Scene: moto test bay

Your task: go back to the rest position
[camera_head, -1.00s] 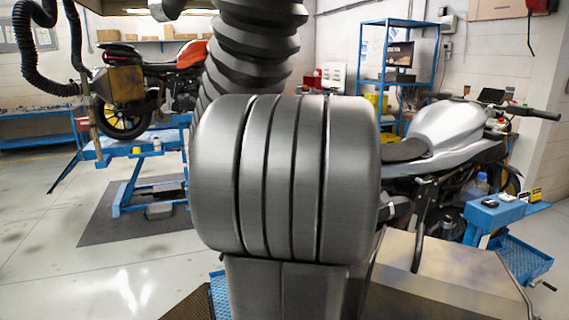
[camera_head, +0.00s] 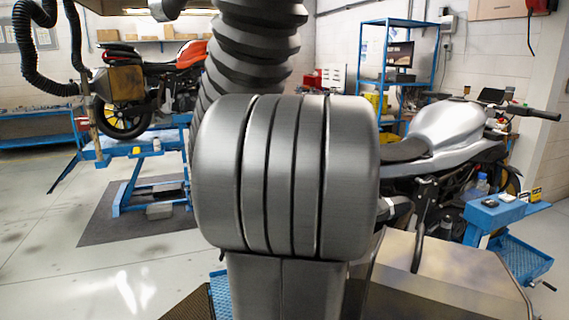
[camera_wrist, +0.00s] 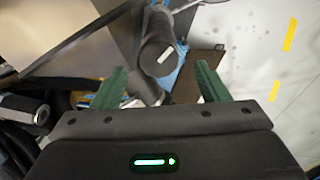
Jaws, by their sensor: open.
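My gripper (camera_wrist: 163,88) shows in the wrist view with its two green fingers spread apart, one on each side. It is open, and nothing is held between the fingers. Beyond the gap is a dark cylindrical part with a white mark, with blue and a brown plate near it. In the head view my grey arm fills the middle of the picture. The gripper itself is not visible there.
A silver motorcycle (camera_head: 445,130) stands at the right, beside a blue side table (camera_head: 495,212). An orange motorcycle (camera_head: 185,68) is on a blue lift (camera_head: 140,148) at the back left. A blue shelf (camera_head: 385,65) stands behind.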

